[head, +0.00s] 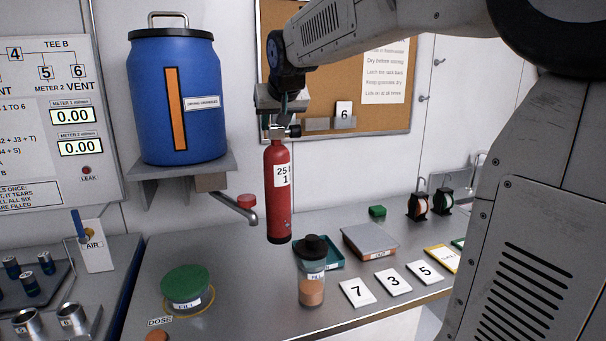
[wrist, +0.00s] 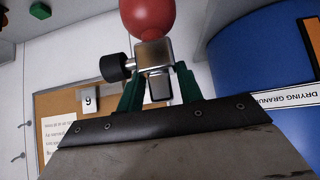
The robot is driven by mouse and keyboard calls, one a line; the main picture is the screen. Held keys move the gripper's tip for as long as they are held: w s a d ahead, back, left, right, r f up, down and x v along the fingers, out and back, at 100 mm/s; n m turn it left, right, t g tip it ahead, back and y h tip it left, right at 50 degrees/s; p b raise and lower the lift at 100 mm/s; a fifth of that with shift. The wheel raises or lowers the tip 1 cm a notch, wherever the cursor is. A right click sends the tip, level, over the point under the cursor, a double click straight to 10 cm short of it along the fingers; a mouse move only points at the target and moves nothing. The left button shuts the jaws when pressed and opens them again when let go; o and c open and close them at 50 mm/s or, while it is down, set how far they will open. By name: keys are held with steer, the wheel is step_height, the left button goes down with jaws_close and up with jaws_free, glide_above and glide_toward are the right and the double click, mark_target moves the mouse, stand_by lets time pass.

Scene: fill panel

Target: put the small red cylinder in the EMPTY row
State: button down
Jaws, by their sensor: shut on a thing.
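The small red cylinder (head: 278,190) hangs upright from my gripper (head: 277,124) in the head view, above the counter. It has a white label reading "25" and "1", a black base and a metal valve at its top. My gripper is shut on the valve. In the wrist view, the green fingers of my gripper (wrist: 158,88) close around the metal valve (wrist: 155,55), which has a black knob at its side; the red body (wrist: 148,17) of the cylinder shows beyond. No row marked EMPTY can be made out in either view.
A corkboard (head: 335,75) hangs behind.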

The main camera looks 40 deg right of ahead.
mark_target(280, 152)
steer(key=shift+d+f, duration=0.1)
steer(key=shift+f, duration=4.75)
steer(key=c, duration=0.9)
jaws_free()
steer(key=shift+s+f, duration=0.1)
steer(key=shift+f, duration=0.05)
steer(key=shift+s+r, duration=0.2)
steer(key=shift+r, duration=0.25)
steer(key=v, duration=1.1)
steer(key=s+a+f+n+g, duration=0.1)
steer(key=s+a+f+g, duration=0.1)
steer(key=s+f, duration=0.3)
steer(key=s+a+f+n+g+y, duration=0.1)
steer(key=s+a+f+g, duration=0.2)
steer(key=s, duration=1.1)
steer(key=s+a+f+n+g+y, duration=0.1)
steer(key=s+a+f, duration=0.3)
steer(key=s+f, duration=0.5)
steer(key=shift+s+a+f+g, duration=0.25)
steer(key=shift+s+a+g, duration=0.1)
steer(key=shift+g, duration=0.35)
